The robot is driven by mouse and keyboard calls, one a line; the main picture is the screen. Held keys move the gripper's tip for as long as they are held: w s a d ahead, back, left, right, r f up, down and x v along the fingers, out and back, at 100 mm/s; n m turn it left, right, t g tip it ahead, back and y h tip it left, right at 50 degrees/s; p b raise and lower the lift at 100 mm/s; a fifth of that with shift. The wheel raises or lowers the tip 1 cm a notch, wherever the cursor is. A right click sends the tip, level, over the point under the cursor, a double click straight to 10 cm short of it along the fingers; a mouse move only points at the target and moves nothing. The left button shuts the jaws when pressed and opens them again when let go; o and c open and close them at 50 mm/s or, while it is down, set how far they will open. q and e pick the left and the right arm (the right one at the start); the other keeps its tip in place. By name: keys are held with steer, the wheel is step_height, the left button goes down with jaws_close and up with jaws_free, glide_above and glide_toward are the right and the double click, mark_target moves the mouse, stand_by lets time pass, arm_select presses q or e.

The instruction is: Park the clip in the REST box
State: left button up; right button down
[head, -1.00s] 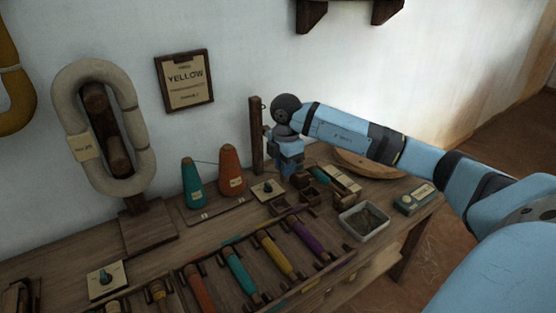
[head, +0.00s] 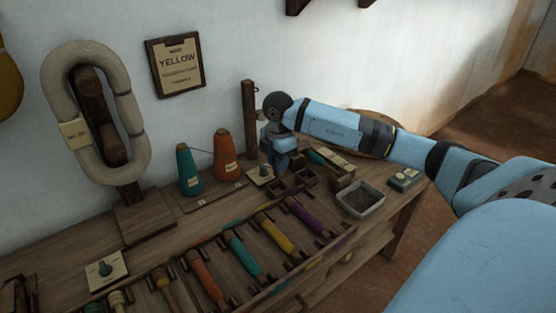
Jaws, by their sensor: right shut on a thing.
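My right gripper (head: 281,165) comes in from the right and points down close above the small dark wooden boxes at the back of the bench. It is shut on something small. The held thing is hidden behind the jaws, so I cannot make out the clip. One small open box (head: 279,188) is just below and in front of the gripper, and another box (head: 306,177) is to its right. I cannot read a REST label on either. My left gripper is not in view.
A dark upright post (head: 249,115) stands left of the gripper. A knob plate (head: 262,175) and teal (head: 188,171) and orange (head: 225,155) cones are nearby. A metal tray (head: 360,199) is to the right. Colored bobbins (head: 242,256) lie in a front rack.

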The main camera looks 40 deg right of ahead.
mark_target(278, 177)
step_height(278, 177, down, 2)
steer(key=shift+b, duration=0.6)
steer(key=shift+f+b, duration=0.35)
steer(key=shift+f, duration=1)
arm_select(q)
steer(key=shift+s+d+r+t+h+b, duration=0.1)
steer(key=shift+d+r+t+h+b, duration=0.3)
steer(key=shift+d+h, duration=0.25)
arm_select(e)
steer(key=shift+f, duration=0.65)
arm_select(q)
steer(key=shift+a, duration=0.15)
arm_select(e)
steer(key=c, duration=0.6)
jaws_free()
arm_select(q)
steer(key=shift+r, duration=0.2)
